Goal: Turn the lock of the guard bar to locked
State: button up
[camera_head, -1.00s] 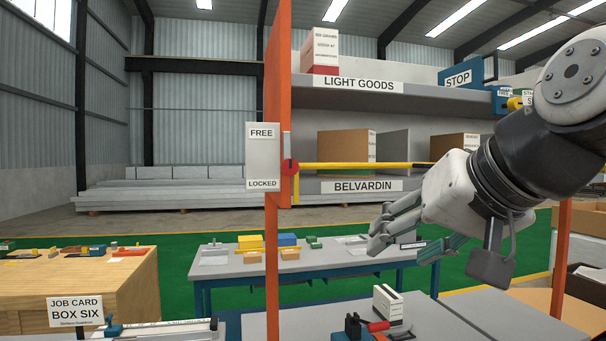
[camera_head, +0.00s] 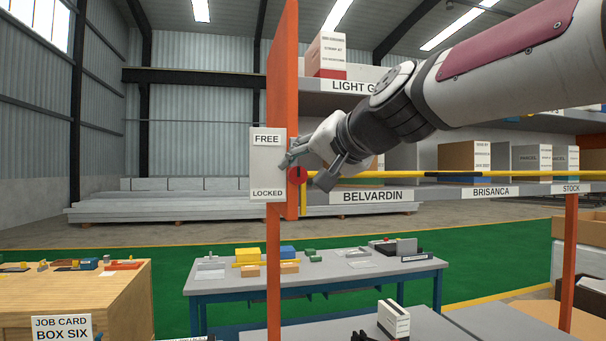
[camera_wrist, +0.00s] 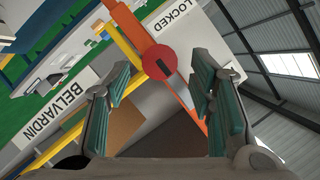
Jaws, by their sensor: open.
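The lock shows as a red disc (camera_head: 297,175) with a dark slot on the orange post (camera_head: 283,60), beside a pale plate (camera_head: 267,178) labelled FREE above and LOCKED below. The yellow guard bar (camera_head: 450,173) runs right from the post at the disc's height. My gripper (camera_head: 287,160) is at the post, overlapping the plate's edge just above the disc. In the wrist view my open gripper (camera_wrist: 161,75) has its fingers apart, with the red disc (camera_wrist: 159,62) seen ahead between the tips. I cannot tell contact or the lock's exact setting.
Behind are shelves labelled BELVARDIN (camera_head: 372,196) and BRISANCA (camera_head: 491,191). A blue-legged table (camera_head: 320,281) with small parts stands beyond the post. A wooden bench (camera_head: 110,297) is at lower left. Space left of the plate is clear.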

aim_at(301, 172)
jog(key=shift+x, duration=1.85)
jog(key=shift+c, duration=0.5)
grip_shut()
